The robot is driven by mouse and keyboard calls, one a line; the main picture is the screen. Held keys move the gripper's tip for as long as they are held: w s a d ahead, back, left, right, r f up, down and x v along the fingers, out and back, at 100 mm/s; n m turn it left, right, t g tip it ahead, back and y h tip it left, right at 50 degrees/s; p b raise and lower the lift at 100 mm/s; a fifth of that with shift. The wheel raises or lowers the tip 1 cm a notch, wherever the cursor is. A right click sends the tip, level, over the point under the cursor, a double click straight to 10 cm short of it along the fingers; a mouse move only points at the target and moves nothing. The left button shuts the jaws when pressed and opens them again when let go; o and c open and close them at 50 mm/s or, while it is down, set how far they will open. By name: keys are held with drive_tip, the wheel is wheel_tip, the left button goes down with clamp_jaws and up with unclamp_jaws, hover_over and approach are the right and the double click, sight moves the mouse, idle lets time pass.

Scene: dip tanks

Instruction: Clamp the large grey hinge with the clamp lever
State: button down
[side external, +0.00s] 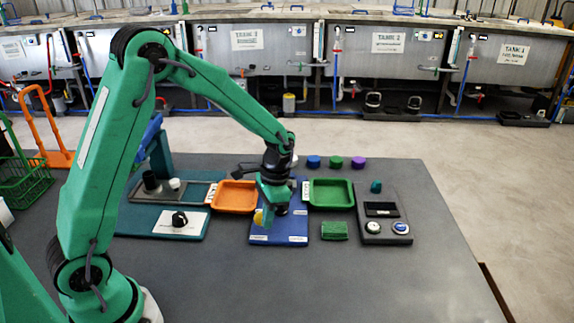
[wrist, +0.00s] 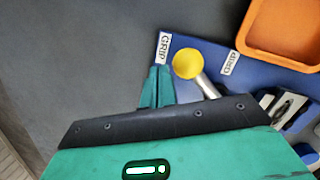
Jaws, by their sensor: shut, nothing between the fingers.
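The clamp lever shows in the wrist view as a yellow ball knob (wrist: 187,63) on a grey metal rod (wrist: 207,88). The knob also shows in the side view (side external: 258,217), at the left of a blue board (side external: 284,240). My gripper (wrist: 158,72) is shut and empty, with its fingertips just left of the knob and the rod running behind my gripper body. I cannot tell whether the fingers touch the knob. Grey and black metal parts (wrist: 288,108) show at the right in the wrist view, partly hidden; I cannot make out the large grey hinge for certain.
An orange tray (side external: 235,208) is left of the blue board and a green tray (side external: 330,205) right of it. A green block (side external: 334,230) and a grey button panel (side external: 385,238) stand at the right. A teal board with a black knob (side external: 179,219) is at the left. The front tabletop is clear.

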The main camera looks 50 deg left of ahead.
drive_tip(key=shift+d, duration=0.1)
drive_tip(key=shift+d+r, duration=0.15)
drive_tip(key=shift+d, duration=0.7)
drive_tip(key=shift+d+r, duration=0.25)
drive_tip(key=shift+d, duration=0.85)
wheel_tip(320, 180, up, 10)
drive_tip(key=d, duration=0.2)
drive_tip(key=shift+f, duration=0.15)
drive_tip(key=shift+s, duration=0.15)
drive_tip(key=s+a+r+n+t, duration=0.2)
drive_tip(key=s+r+t, duration=0.2)
drive_tip(key=s, duration=0.4)
drive_tip(key=s+a+r+n+t, duration=0.2)
drive_tip(key=s+a+r+t, duration=0.1)
drive_tip(key=s, duration=0.5)
drive_tip(key=shift+s+a+r+t, duration=0.3)
drive_tip(key=shift+r+t, duration=0.2)
drive_tip(key=shift+r, duration=0.65)
